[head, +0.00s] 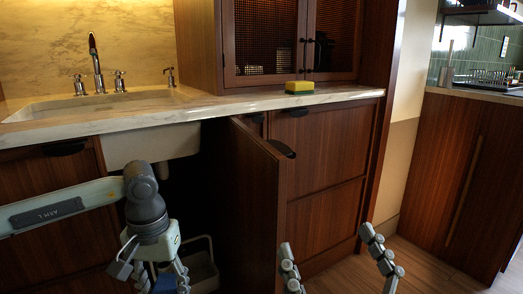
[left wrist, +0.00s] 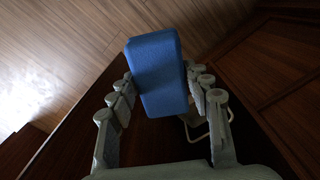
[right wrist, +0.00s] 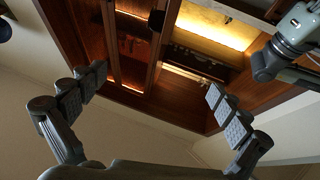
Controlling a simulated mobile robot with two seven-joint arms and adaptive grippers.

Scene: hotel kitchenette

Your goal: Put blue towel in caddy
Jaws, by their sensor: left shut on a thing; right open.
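The blue towel (left wrist: 158,75) is a folded block between the fingers of my left gripper (left wrist: 161,82), which is shut on it. In the head view my left gripper (head: 155,272) is low in front of the open cupboard under the sink, and a bit of the towel (head: 165,283) shows between its fingers. The caddy (head: 204,270) is a pale bin with a handle inside the cupboard, just right of that gripper and partly hidden. Its pale rim shows below the towel in the left wrist view (left wrist: 198,132). My right gripper (head: 330,250) is open and empty, low at the right.
The open cupboard door (head: 260,200) stands out right of the caddy, between my two grippers. The sink (head: 110,101) and its drain are above. A yellow-green sponge (head: 299,87) lies on the marble counter (head: 240,102). Floor at the right is clear.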

